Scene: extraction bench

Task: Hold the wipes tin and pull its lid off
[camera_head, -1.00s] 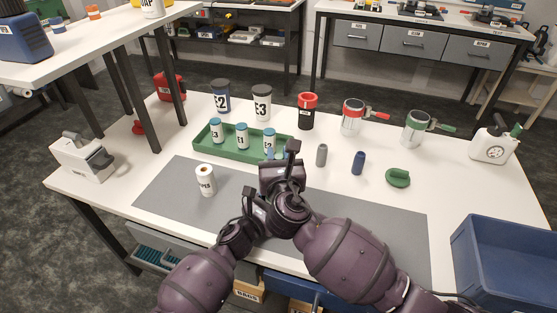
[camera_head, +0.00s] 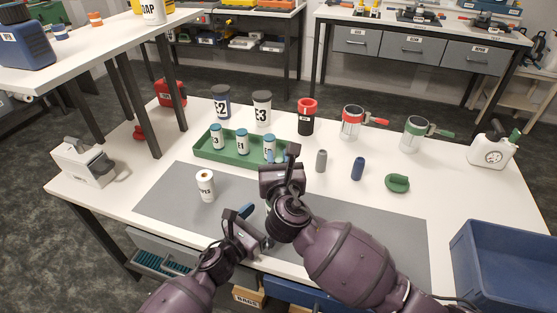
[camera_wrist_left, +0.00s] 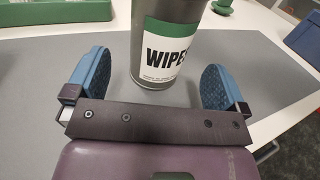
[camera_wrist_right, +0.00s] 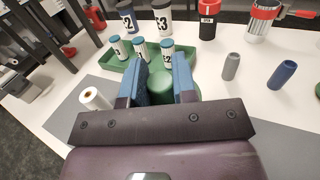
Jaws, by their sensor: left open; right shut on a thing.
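The wipes tin (camera_wrist_left: 165,50) stands upright on the grey mat (camera_head: 360,235); in the left wrist view it is dark grey with a green and white label. In the head view my right arm hides it. My right gripper (camera_wrist_right: 159,78) is shut on its green top (camera_wrist_right: 160,88), seen between the blue fingers in the right wrist view. My left gripper (camera_wrist_left: 157,82) is open, one blue finger on each side of the tin, with visible gaps. It also shows low in front of the mat in the head view (camera_head: 243,222).
A white roll (camera_head: 205,186) stands on the mat to the left. A green tray (camera_head: 215,153) with several small bottles lies behind. A blue bin (camera_head: 500,240) is at far right.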

